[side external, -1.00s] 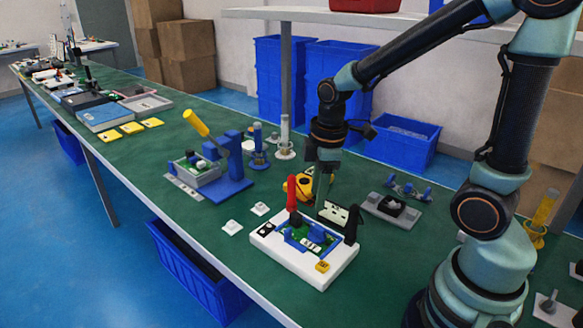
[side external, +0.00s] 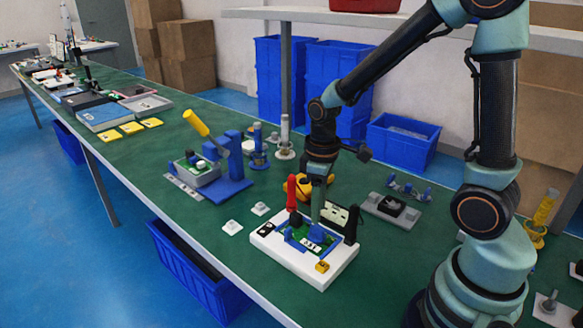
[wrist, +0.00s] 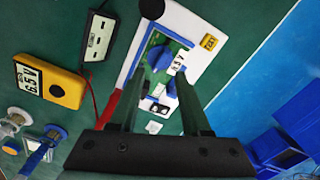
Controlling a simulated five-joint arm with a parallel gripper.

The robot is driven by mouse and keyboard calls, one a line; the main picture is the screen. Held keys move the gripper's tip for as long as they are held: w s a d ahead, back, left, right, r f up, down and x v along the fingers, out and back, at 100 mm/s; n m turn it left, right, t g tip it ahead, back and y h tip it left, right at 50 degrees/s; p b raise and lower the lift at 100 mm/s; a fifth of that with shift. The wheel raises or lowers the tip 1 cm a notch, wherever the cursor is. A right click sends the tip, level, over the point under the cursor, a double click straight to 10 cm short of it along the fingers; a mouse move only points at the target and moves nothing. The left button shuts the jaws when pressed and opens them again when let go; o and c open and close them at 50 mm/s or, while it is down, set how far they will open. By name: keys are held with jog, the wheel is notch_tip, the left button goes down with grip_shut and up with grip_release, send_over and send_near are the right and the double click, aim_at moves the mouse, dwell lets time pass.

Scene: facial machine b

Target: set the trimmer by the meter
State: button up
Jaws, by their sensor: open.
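The white test fixture (side external: 317,272) holds a green circuit board with blue clamps; it also shows in the wrist view (wrist: 200,20). A blue round part (wrist: 160,57) sits on the board between my fingers; I cannot tell whether it is the trimmer. A yellow meter (wrist: 50,86) lies beside the fixture and reads about 6.5 V; in the side view it is partly hidden behind my gripper (side external: 296,186). My gripper (side external: 318,212) is open, pointing down over the board. In the wrist view its fingers (wrist: 157,82) stand apart, with nothing held.
A red probe (side external: 292,192) stands upright at the board's left, close to my fingers. A small black-framed panel (side external: 336,214) stands behind the board.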

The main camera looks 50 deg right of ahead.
aim_at(317, 227)
jog(key=m, duration=0.5)
jog(key=shift+f+m, duration=0.2)
jog(key=shift+m, duration=0.1)
jog(key=shift+f, duration=2.5)
jog(key=shift+f, duration=0.25)
jog(key=shift+r, duration=0.2)
grip_shut()
